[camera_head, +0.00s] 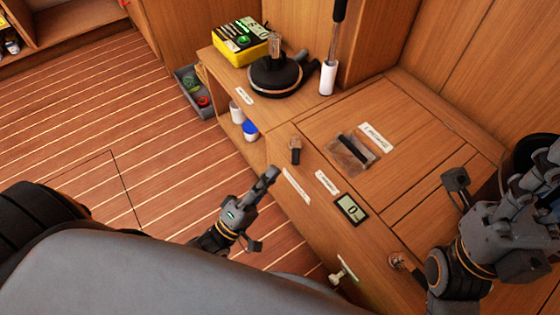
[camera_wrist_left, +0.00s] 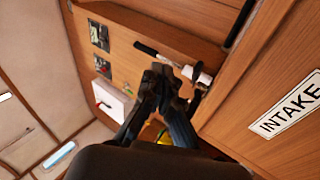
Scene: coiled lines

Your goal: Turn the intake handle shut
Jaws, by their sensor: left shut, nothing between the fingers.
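A small dark lever with a brownish base (camera_head: 295,150) stands at the front edge of the wooden counter; I cannot tell for sure that it is the intake handle. A white label (camera_head: 298,185) lies close by, too small to read. In the left wrist view a label reading INTAKE (camera_wrist_left: 288,105) is on the wood to the right. My left gripper (camera_head: 269,176) is shut and empty, beside the counter's front edge and apart from the lever. It also shows in the left wrist view (camera_wrist_left: 160,75). My right gripper (camera_head: 495,190) is over the counter's right side, its fingers unclear.
A small display (camera_head: 351,209) and a key-like fitting (camera_head: 343,271) are nearer on the counter unit. A black rod with a white end (camera_head: 328,77), a round black device (camera_head: 276,76) and a yellow box (camera_head: 240,38) stand behind. The floor (camera_head: 120,130) is open at left.

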